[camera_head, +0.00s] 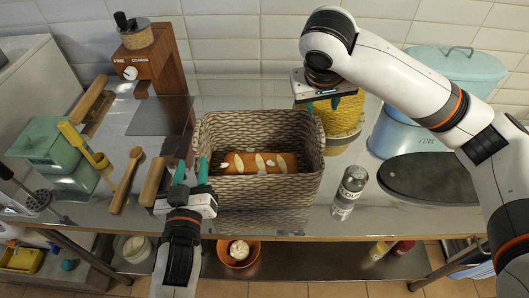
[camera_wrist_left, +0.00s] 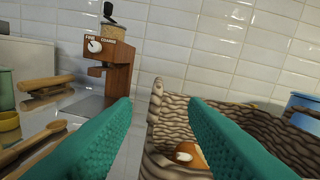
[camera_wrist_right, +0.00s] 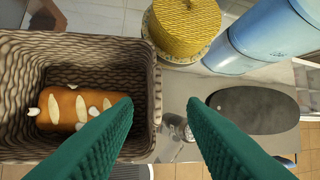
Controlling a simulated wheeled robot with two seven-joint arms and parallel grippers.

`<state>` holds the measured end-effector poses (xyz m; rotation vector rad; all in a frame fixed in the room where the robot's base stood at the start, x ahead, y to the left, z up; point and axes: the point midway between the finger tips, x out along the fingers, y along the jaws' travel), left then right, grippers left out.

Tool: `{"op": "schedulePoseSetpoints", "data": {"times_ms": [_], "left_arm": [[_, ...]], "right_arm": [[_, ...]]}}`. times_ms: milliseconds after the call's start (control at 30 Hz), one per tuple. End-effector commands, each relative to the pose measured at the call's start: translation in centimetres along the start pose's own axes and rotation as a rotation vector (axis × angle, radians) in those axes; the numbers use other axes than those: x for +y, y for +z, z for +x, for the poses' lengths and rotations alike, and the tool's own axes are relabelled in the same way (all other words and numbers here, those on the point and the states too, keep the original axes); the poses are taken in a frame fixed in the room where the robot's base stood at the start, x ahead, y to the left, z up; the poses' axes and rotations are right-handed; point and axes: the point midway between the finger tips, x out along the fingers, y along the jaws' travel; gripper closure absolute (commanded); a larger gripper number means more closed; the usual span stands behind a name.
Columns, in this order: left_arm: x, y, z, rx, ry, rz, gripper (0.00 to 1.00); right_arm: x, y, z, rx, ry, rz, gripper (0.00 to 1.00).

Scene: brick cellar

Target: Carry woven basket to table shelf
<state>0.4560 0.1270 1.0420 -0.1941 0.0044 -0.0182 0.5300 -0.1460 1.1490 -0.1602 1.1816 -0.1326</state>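The woven basket (camera_head: 262,191) stands upright on the metal table, with a scored bread loaf (camera_head: 258,162) inside. My left gripper (camera_head: 191,171) is open at the basket's front left corner; in the left wrist view, the basket's left wall (camera_wrist_left: 154,128) shows between its fingers. My right gripper (camera_head: 323,103) is open behind the basket's back right corner. In the right wrist view the basket's right wall (camera_wrist_right: 153,92) shows between its spread fingers, apparently below them. I cannot tell whether either touches the basket. The table's lower shelf (camera_head: 320,262) is partly hidden by the tabletop.
A grinder (camera_head: 150,62), wooden utensils (camera_head: 125,181) and a green box (camera_head: 45,145) are on the left. An orange bowl (camera_head: 238,258) sits low in front.

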Motion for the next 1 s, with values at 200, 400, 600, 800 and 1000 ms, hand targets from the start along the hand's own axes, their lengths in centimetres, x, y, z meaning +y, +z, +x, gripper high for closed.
{"op": "schedulePoseSetpoints", "data": {"times_ms": [200, 400, 600, 800, 1000], "left_arm": [[0.0, 0.0, 0.0, 0.001, 0.0, 0.0, 0.6], [0.0, -0.1, 1.3, 0.0, -0.001, 0.001, 0.6], [0.0, 0.1, 4.8, -0.003, -0.002, 0.002, 0.6], [0.0, 0.0, 8.6, -0.001, -0.001, 0.003, 0.6], [0.0, 0.0, 11.1, 0.001, 0.0, 0.001, 0.6]], "right_arm": [[0.0, 0.0, 0.0, 0.0, 0.001, -0.001, 0.62], [0.1, -0.1, 1.3, 0.003, 0.004, -0.001, 0.62], [0.1, -0.2, 4.9, 0.007, 0.001, 0.0, 0.62], [0.0, 0.0, 8.6, 0.002, -0.001, -0.001, 0.62], [0.0, 0.0, 11.1, 0.001, 0.0, 0.0, 0.62]]}}
